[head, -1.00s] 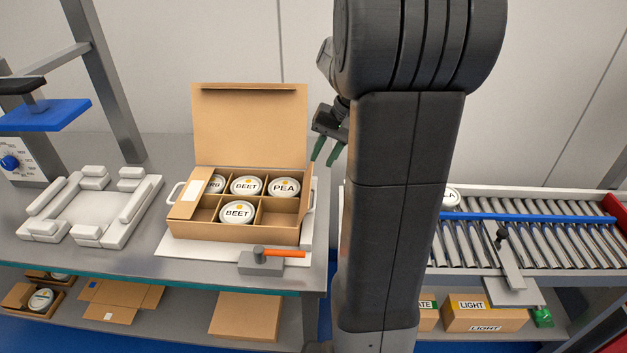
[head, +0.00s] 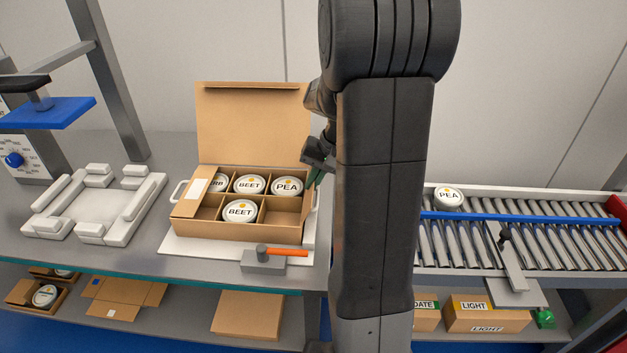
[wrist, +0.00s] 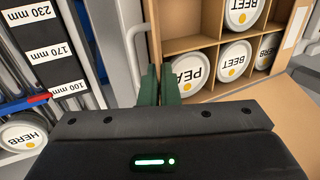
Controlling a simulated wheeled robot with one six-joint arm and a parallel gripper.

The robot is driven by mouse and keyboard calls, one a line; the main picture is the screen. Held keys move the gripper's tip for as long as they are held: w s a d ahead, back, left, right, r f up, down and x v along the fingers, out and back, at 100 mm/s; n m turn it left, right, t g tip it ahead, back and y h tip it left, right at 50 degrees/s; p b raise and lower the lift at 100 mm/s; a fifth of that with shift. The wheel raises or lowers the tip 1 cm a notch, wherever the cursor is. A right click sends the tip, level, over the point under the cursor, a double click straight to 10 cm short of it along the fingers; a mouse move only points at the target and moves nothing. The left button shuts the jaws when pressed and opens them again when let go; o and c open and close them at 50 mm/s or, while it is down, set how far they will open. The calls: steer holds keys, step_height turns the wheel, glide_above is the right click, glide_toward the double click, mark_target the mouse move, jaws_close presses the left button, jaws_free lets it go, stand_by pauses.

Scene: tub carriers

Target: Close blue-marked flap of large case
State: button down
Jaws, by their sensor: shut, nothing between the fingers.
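The large case (head: 250,229) is an open cardboard box with dividers, holding several lidded tubs at the table's right end. Its wide back flap (head: 250,120) stands upright. The left flap (head: 190,197), with a white label, lies over the left compartments. A narrow cardboard edge (head: 307,207) shows on the right side; I cannot tell how that flap sits. No blue mark is visible on the case. My gripper (head: 313,178) is shut and empty by the case's back right corner. In the wrist view its green fingers (wrist: 159,84) are beside the case wall; contact is unclear.
A white tray with handles (head: 178,190) lies under the case. A grey block with an orange-handled tool (head: 264,262) sits in front. A white fixture (head: 95,207) stands left. A roller conveyor (head: 520,240) with a tub (head: 448,197) is right.

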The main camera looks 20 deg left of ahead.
mark_target(287, 197)
steer(key=shift+a+r+p, duration=0.15)
steer(key=shift+p, duration=0.15)
steer(key=h+p, duration=0.1)
steer(key=a+h+p, duration=0.1)
steer(key=shift+s+a+r+t+h, duration=0.1)
steer(key=shift+s+r+t+h, duration=0.1)
steer(key=shift+r+t+h, duration=0.15)
steer(key=h, duration=0.1)
steer(key=a+t+h+p, duration=0.1)
steer(key=h, duration=0.1)
steer(key=a+h, duration=0.1)
steer(key=shift+s+f+p, duration=0.2)
steer(key=shift+f+p, duration=0.15)
steer(key=h, duration=0.1)
steer(key=a+f+t+h, duration=0.1)
steer(key=h, duration=0.1)
steer(key=a+h+b, duration=0.1)
steer(key=h, duration=0.1)
steer(key=shift+s+f+t+h, duration=0.25)
steer(key=shift+s+t, duration=0.05)
steer(key=shift+t, duration=0.05)
steer(key=shift+s+a+f+t+h+b, duration=0.1)
steer(key=shift+a+f+t+h+b, duration=0.2)
steer(key=shift+h, duration=0.55)
steer(key=shift+a+f+t+h+b, duration=0.1)
steer(key=shift+a+f+h+b, duration=0.15)
steer(key=shift+h+b, duration=0.45)
steer(key=shift+h, duration=0.35)
